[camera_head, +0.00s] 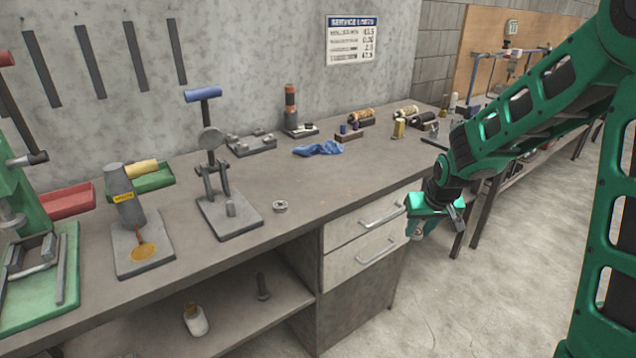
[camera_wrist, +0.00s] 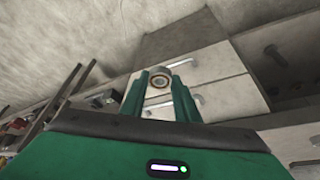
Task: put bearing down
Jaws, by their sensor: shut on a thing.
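The bearing (camera_wrist: 159,78), a small metal ring, sits between the two green fingertips of my gripper (camera_wrist: 159,87) in the wrist view. My gripper is shut on it. In the head view my gripper (camera_head: 416,233) hangs in the air right of the drawers, off the front edge of the workbench (camera_head: 290,182). The held bearing is too small to make out clearly there. A similar small metal ring (camera_head: 280,206) lies flat on the bench near its front edge, apart from my gripper.
An arbor stand with a blue handle (camera_head: 203,94) stands left of the loose ring. A blue cloth (camera_head: 318,148) lies behind it. Drawers (camera_head: 366,233) are under the bench, with handles sticking out. The bench top between ring and cloth is clear.

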